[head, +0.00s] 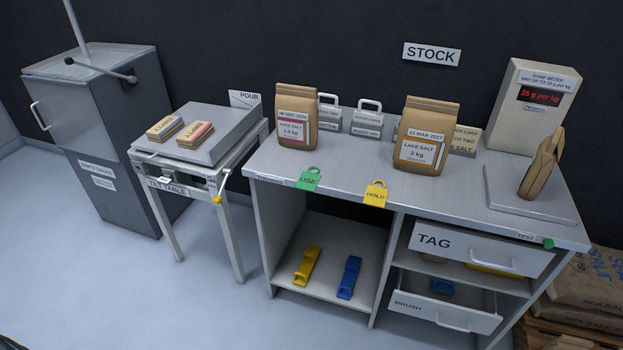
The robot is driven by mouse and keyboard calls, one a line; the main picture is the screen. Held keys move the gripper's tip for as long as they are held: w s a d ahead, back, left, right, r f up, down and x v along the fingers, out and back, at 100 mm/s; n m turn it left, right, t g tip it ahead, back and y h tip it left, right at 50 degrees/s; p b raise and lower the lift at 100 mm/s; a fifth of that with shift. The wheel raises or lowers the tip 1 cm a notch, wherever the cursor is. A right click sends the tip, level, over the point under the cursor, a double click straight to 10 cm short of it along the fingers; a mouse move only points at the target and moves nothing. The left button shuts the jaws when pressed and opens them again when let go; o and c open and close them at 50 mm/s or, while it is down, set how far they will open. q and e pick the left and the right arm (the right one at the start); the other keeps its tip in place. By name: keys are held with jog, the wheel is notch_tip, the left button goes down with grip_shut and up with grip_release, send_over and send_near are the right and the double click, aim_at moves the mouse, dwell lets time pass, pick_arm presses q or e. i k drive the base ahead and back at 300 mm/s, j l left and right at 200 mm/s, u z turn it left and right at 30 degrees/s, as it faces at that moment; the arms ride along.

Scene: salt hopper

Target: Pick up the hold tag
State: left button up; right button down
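The yellow hold tag (376,193), marked HOLD, is at the front edge of the grey counter (335,193), its ring at the top and its lettered part over the edge. A green tag (309,179) marked USE is at the same edge to its left. Neither of my grippers is in view, and nothing touches the hold tag.
Two brown salt bags (296,115) (426,136) stand on the counter behind the tags. A third packet (542,165) stands on the damp meter's plate at the right. The TAG drawer (480,250) and BRUSH drawer (445,312) appear pulled out. Floor at front left is clear.

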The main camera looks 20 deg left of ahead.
aim_at(375, 196)
jog(key=j+z, duration=0.1)
jog(key=z, duration=0.6)
jog(key=i+j+z, duration=0.1)
jog(key=j+z, duration=0.35)
jog(key=j, duration=0.2)
jog(key=j+z, duration=0.45)
jog(key=j, duration=0.15)
jog(key=k+j, duration=0.1)
jog(key=j, duration=0.4)
jog(key=j+z, duration=0.1)
jog(key=j, duration=0.4)
jog(key=k+j, duration=0.15)
jog(key=j, duration=0.35)
